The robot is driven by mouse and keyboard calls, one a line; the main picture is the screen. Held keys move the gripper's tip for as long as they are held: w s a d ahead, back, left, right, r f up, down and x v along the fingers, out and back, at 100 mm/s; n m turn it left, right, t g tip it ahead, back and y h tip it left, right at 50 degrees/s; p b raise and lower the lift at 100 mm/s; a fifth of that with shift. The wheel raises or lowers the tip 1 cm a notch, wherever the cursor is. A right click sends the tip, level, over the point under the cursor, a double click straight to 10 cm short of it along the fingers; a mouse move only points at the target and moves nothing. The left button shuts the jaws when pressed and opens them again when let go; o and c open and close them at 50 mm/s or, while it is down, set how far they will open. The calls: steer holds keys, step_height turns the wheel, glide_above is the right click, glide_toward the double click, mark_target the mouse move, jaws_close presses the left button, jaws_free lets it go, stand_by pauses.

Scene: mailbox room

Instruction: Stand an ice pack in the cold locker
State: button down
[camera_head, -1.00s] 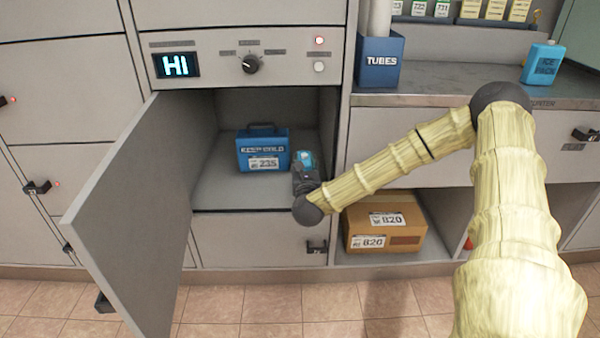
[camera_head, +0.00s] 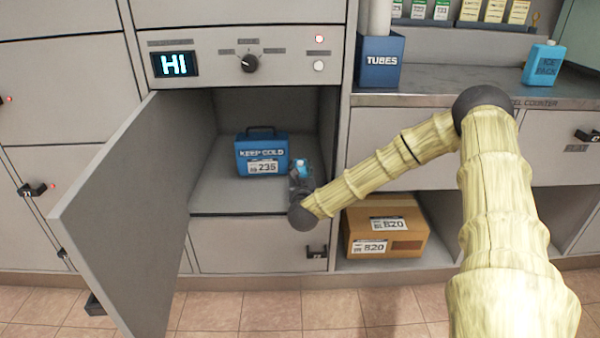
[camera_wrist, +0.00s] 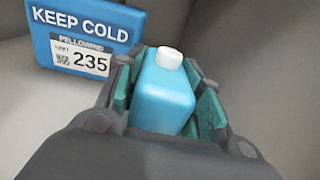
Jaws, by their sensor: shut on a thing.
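The cold locker (camera_head: 215,190) stands open, its grey door (camera_head: 130,215) swung out to the left. A blue box marked KEEP COLD (camera_head: 262,153) with label 235 sits inside; it also shows in the wrist view (camera_wrist: 90,30). My gripper (camera_head: 301,180) is inside the locker, at the right front, to the right of the blue box. It is shut on a light blue ice pack with a white cap (camera_wrist: 163,98), cap up in the wrist view. The pack's top shows in the head view (camera_head: 301,166). Its base is hidden, so I cannot tell whether it touches the floor.
The locker panel shows HI (camera_head: 176,64) beside a dial (camera_head: 250,64) and a lit red lamp. A second ice pack (camera_head: 543,63) stands on the counter (camera_head: 450,95), right of the TUBES box (camera_head: 379,61). A cardboard box (camera_head: 386,227) sits below the counter.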

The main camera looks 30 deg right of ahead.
steer(key=shift+f, duration=0.15)
steer(key=c, duration=0.9)
jaws_free()
steer(key=shift+s+r, duration=0.1)
steer(key=shift+r, duration=0.15)
